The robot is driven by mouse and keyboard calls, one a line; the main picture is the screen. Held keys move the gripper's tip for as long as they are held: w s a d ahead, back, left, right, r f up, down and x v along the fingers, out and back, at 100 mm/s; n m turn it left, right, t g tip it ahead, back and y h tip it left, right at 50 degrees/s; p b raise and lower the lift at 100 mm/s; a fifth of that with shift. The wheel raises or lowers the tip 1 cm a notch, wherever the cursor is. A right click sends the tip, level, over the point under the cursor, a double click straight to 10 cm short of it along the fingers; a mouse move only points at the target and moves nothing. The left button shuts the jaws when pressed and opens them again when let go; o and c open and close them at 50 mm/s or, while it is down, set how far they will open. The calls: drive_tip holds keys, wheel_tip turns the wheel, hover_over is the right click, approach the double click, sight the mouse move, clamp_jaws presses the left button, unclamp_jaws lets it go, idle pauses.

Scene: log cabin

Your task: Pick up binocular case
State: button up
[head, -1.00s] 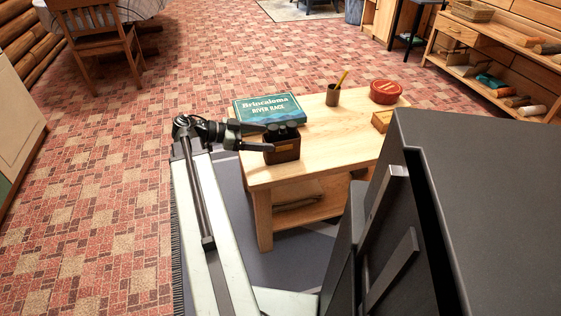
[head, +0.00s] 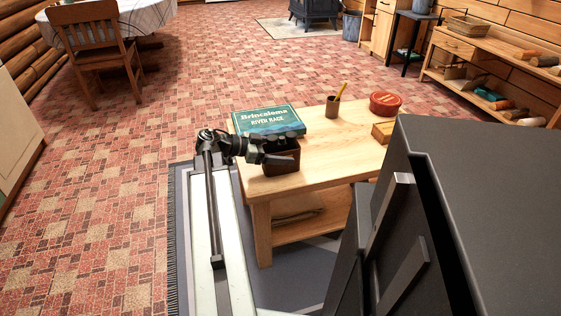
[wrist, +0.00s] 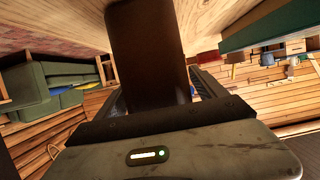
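The binocular case (head: 285,161) is a dark brown box near the left front corner of the low wooden table (head: 335,150). Dark rounded shapes show at its top. My gripper (head: 274,158) is at the case's left side, at about the height of its upper part, and hides part of it. In the wrist view, the brown case (wrist: 150,50) stands between my spread fingers (wrist: 163,92). It looks close to the left finger, with a small gap on the right. The case appears to rest on the table; firm contact with the fingers is not visible.
A teal game box (head: 268,120) lies just behind the case. A pencil cup (head: 333,106), a red round tin (head: 385,104) and a small wooden box (head: 382,132) stand farther right. A shelf is below the tabletop. Patterned floor left of the table is open.

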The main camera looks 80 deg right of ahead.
drive_tip(key=c, duration=1.4)
drive_tip(key=shift+o, duration=0.2)
drive_tip(key=shift+r, duration=0.15)
wheel_tip(320, 180, up, 10)
drive_tip(key=p, duration=1)
